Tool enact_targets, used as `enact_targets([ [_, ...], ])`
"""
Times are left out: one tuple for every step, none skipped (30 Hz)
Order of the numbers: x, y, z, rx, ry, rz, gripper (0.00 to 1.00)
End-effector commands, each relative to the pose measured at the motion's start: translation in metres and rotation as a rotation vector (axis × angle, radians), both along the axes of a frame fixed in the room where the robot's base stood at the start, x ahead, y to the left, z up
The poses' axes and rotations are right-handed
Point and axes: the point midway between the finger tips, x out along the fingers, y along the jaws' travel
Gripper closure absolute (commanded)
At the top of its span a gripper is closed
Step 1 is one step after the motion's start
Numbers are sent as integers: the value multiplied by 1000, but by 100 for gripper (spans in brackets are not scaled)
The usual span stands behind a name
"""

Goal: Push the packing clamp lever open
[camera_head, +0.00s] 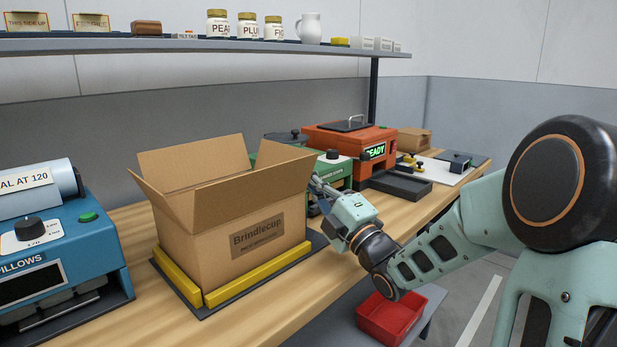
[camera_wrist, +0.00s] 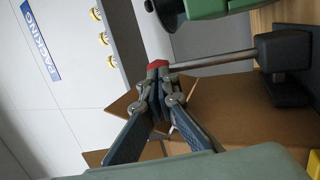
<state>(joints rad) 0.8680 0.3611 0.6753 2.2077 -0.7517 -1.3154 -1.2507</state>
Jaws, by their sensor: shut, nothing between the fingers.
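The clamp lever shows in the wrist view as a grey rod (camera_wrist: 210,60) with a red end (camera_wrist: 157,64). It runs to a dark pivot block (camera_wrist: 283,52) at the right. My gripper (camera_wrist: 158,80) is shut and empty, its fingertips right at the red end; I cannot tell whether they touch it. In the head view my gripper (camera_head: 318,183) is just right of the open cardboard box (camera_head: 235,238), near its flap. The lever cannot be made out there.
A green machine (camera_head: 337,169) stands just behind my gripper, with an orange sealer (camera_head: 335,139) beyond. Yellow rails (camera_head: 255,274) edge the box. A blue machine (camera_head: 60,250) is at left, a red bin (camera_head: 390,315) below the bench. The front bench strip is clear.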

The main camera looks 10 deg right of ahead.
Motion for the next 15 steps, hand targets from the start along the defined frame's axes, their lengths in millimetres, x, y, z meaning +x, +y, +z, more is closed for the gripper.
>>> enact_targets([
  [1, 1, 2, -6, 5, -1, 100],
  [1, 1, 2, -9, 9, -1, 100],
  [1, 1, 2, -12, 13, -1, 100],
  [2, 1, 3, -15, 17, -1, 100],
  [2, 2, 4, -19, 22, -1, 100],
  [3, 2, 4, -24, 30, -1, 100],
  [4, 3, 5, -31, 37, 0, 100],
  [4, 4, 6, -36, 45, 0, 100],
  [6, 5, 7, -45, 58, -1, 100],
  [7, 6, 8, -53, 67, 0, 100],
  [8, 7, 9, -61, 79, 0, 100],
  [9, 8, 10, -74, 94, 0, 100],
  [11, 9, 11, -86, 108, 0, 100],
  [12, 10, 12, -95, 122, 0, 100],
  [15, 12, 13, -112, 140, -1, 100],
])
